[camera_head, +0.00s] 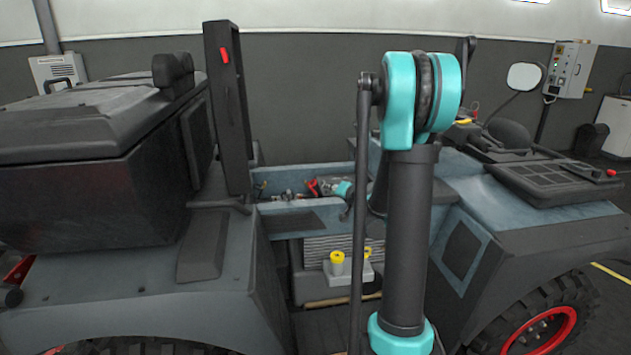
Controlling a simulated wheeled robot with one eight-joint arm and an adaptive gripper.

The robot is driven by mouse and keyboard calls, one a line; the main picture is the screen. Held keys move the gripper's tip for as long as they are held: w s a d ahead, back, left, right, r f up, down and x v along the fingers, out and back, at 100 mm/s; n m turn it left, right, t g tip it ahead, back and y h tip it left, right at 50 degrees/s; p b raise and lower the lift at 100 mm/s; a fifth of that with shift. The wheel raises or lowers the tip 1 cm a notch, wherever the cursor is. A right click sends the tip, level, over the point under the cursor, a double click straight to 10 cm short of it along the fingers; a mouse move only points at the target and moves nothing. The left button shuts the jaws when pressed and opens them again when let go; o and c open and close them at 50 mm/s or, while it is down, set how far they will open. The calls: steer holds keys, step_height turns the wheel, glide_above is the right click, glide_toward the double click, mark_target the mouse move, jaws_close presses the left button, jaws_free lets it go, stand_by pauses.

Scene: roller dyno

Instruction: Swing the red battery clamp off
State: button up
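A small red part (313,187), which looks like the red battery clamp, shows inside the open bay in the middle of the vehicle. It is small and partly covered, so I cannot tell its exact pose. My arm rises in front of the bay and bends over at the top. My gripper (327,190) seems to be down in the bay, with a teal part of my wrist just right of the red part. Its fingers are too small and hidden to read, and I cannot tell whether they touch the red part.
The bay has a blue-grey rim (287,205). A tall dark upright panel (227,105) with a red catch stands at its left. Yellow caps (337,257) sit on a grey block below. A bulky dark cover (90,165) fills the left; a mirror (524,76) stands right.

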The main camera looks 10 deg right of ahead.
mark_target(315, 181)
steer(key=shift+m+t, duration=0.3)
steer(key=x, duration=0.6)
steer(key=d+x, duration=0.1)
steer(key=x, duration=1.1)
steer(key=shift+w+d, duration=0.3)
steer(key=shift+w, duration=0.1)
jaws_close()
steer(key=shift+d, duration=0.1)
